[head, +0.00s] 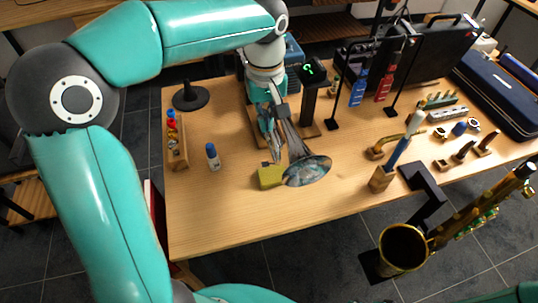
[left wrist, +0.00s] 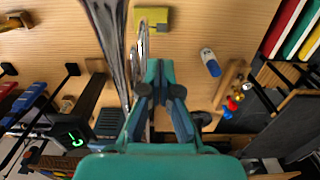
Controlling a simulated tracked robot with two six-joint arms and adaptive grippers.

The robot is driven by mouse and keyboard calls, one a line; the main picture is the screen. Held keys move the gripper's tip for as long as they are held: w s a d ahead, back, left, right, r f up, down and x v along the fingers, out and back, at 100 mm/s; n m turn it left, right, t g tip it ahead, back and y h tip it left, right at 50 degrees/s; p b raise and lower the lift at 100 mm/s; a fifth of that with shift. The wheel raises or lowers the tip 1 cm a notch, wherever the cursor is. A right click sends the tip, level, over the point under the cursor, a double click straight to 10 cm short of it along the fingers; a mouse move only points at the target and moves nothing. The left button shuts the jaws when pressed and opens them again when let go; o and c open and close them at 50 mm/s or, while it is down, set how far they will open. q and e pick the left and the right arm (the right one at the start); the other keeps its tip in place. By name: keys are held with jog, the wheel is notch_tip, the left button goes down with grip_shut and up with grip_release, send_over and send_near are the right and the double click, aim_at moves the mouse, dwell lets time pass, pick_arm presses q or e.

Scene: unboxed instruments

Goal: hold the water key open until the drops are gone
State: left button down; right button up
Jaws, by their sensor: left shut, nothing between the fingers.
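A silver brass instrument (head: 306,171) with a flared bell faces the front of the wooden table, in the middle. Its shiny tubing (left wrist: 112,50) runs down the left of centre in the left wrist view. My left gripper (head: 275,152) reaches down right beside the tubing; in the left wrist view its fingers (left wrist: 160,68) are shut and empty, close to the silver tube. I cannot tell whether they touch it. The water key and any drops cannot be made out. My right gripper is not in view.
A yellow-green block (head: 270,177) lies beside the bell. A blue-capped bottle (head: 213,157) and a wooden rack of small bottles (head: 177,140) stand to the left. A black stand with a lit green display (head: 310,72) rises behind. The front left tabletop is clear.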

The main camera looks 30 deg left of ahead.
aim_at(265, 164)
pick_arm(q)
jog(key=f, duration=1.4)
jog(key=shift+a+f, duration=0.1)
jog(key=shift+a, duration=0.15)
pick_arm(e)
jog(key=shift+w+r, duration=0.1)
